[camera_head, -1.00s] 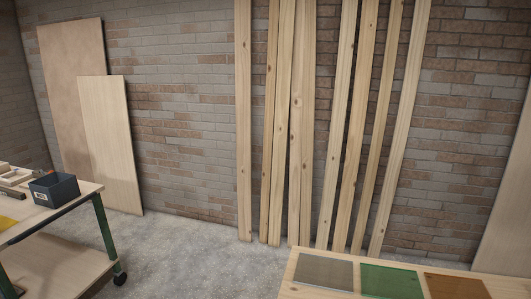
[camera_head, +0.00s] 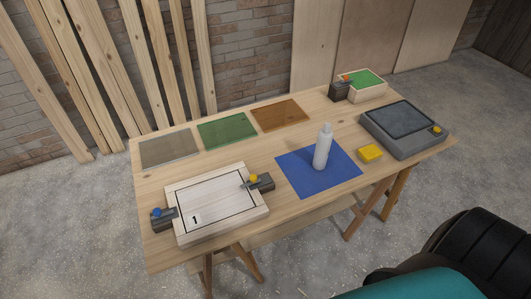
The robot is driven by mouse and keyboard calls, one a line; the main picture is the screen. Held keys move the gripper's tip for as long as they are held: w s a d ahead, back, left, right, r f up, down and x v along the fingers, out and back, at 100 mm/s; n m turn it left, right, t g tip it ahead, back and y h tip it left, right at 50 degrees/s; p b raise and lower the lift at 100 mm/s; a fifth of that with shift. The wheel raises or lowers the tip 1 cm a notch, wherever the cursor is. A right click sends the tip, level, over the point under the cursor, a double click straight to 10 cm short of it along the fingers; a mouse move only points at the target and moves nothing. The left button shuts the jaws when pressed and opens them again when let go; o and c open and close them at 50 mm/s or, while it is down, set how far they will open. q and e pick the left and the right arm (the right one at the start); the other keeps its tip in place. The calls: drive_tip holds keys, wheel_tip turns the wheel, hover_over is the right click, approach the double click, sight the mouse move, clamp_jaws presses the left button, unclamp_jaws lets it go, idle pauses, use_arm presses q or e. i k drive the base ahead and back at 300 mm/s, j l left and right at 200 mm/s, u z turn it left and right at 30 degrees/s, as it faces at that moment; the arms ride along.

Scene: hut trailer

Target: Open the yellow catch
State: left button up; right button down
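The yellow catch (camera_head: 253,179) is a small round yellow knob on a thin lever. It sits on a dark block (camera_head: 264,184) at the right side of a flat wooden box (camera_head: 220,230) marked "1", and the lever reaches over the box's edge. A blue catch (camera_head: 157,213) on another dark block is at the box's left side, its lever also reaching toward the box. Neither gripper shows in the head view, and nothing is touching the catch.
The workbench (camera_head: 250,150) also carries grey, green (camera_head: 227,131) and brown plates, a blue mat (camera_head: 340,180) with a white bottle (camera_head: 322,147), a yellow block (camera_head: 370,153), a grey device (camera_head: 405,143) and a green-topped box (camera_head: 362,94) with an orange catch. Planks (camera_head: 85,75) lean behind.

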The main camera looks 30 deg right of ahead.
sight(253, 178)
drive_tip(key=z, duration=0.8)
drive_tip(key=i+j, duration=0.15)
drive_tip(key=i, duration=0.15)
